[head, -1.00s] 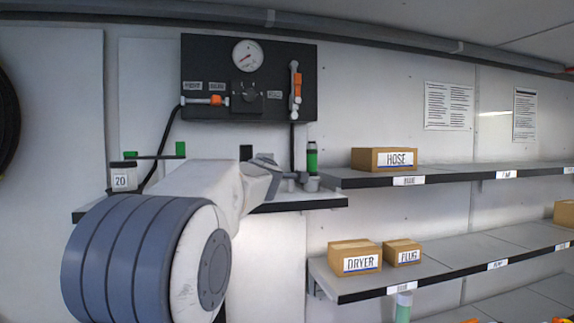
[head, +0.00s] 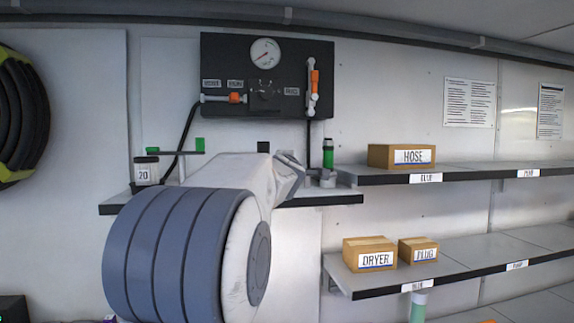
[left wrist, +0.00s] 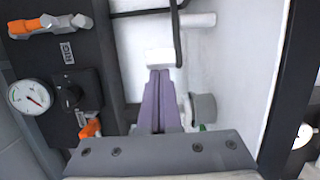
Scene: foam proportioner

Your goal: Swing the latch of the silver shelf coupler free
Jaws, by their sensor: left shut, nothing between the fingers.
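A small silver fitting (head: 326,178), which looks like the shelf coupler, sits on the small shelf (head: 335,199) under the black panel. A green and black cylinder (head: 328,155) stands behind it. My left gripper (head: 292,172) is just left of the fitting; my arm covers much of the shelf. In the left wrist view my left gripper's fingers (left wrist: 161,76) are together and empty, with tips at a pale block (left wrist: 158,57). A dark bent bar (left wrist: 178,35) passes by the tips. A grey round part (left wrist: 203,108) lies beside the fingers. I cannot make out the latch clearly. My right gripper is not in view.
The black panel (head: 222,60) holds a gauge (head: 265,52) and orange-handled valves (head: 314,84). A black hose (head: 188,140) hangs down left of my arm. Boxes (head: 402,155) sit on shelves to the right.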

